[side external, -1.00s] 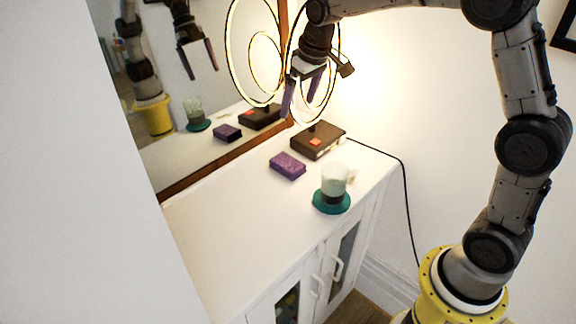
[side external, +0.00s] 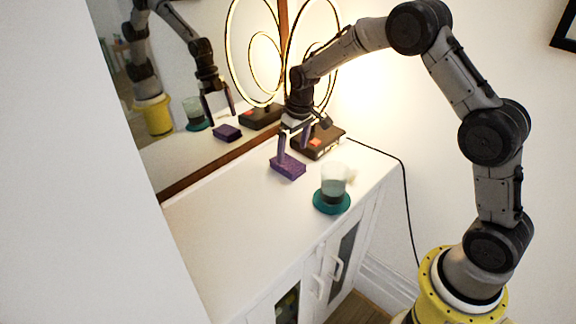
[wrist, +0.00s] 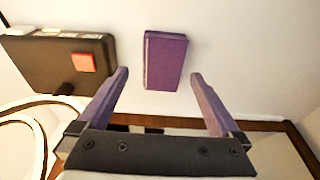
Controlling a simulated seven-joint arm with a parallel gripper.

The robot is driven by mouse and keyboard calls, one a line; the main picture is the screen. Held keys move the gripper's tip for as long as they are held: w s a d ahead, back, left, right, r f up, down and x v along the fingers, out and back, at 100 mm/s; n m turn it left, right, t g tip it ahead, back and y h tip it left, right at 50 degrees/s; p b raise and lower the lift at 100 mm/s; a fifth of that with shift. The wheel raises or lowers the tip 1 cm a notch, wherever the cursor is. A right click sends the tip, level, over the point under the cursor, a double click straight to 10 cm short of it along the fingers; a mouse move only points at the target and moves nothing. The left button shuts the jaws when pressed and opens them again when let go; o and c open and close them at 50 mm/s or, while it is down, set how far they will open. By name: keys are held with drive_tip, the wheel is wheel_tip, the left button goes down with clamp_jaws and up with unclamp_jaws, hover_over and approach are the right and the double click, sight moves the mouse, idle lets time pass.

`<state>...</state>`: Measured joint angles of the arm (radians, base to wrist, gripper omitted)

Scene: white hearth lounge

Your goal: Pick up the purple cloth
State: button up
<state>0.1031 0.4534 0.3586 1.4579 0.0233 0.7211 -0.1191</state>
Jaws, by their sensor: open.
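The purple cloth (side external: 288,167) looks like a small folded block lying flat on the white cabinet top, beside the brown lamp base. It also shows in the wrist view (wrist: 165,61), ahead of my fingertips and between their lines. My gripper (side external: 293,152) is open and empty, pointing down, just above the cloth in the side view. In the wrist view both purple-grey fingers (wrist: 159,75) stand apart with nothing between them. One finger overlaps the cloth's far edge in the side view; I cannot tell whether it touches.
The brown lamp base (side external: 318,142) with an orange-red square (wrist: 83,62) stands close by my gripper. A glass (side external: 335,182) sits on a green coaster (side external: 332,206) near the front edge. A mirror (side external: 185,110) stands behind. The cabinet top (side external: 235,225) at the left is clear.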

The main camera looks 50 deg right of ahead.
sight(288, 162)
drive_tip(key=f, duration=0.2)
drive_tip(key=w+f, duration=0.1)
drive_tip(key=f, duration=0.1)
drive_tip(key=shift+w+a+f, duration=0.1)
drive_tip(key=shift+a+f, duration=0.1)
drive_tip(key=shift+f, duration=0.15)
drive_tip(key=c, duration=1.2)
wheel_tip(288, 162, up, 10)
drive_tip(key=shift+r, duration=0.1)
drive_tip(key=shift+c, duration=0.2)
